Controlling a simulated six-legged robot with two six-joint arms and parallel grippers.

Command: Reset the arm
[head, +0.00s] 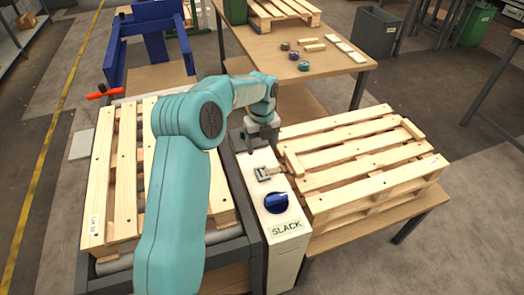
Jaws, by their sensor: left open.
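My left arm is teal and reaches in from the lower left, bent at the elbow over the left pallet (125,180). Its grey gripper (262,148) points down over the far end of a narrow pale stand (285,224) labelled SLACK. The gripper is open, and I see nothing held in it; its fingertips are small and hard to make out. A small grey metal fitting (263,174) lies on the stand just nearer than the gripper, apart from it. A dark blue rounded object (276,203) sits nearer still, above the label. My right gripper is out of the picture.
A second pallet (365,160) lies on a wooden table right of the stand. The left pallet rests on rollers. Behind, a wooden table (260,48) holds tape rolls and small wood pieces. A blue frame (150,35) and an orange-red handle (103,93) stand back left.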

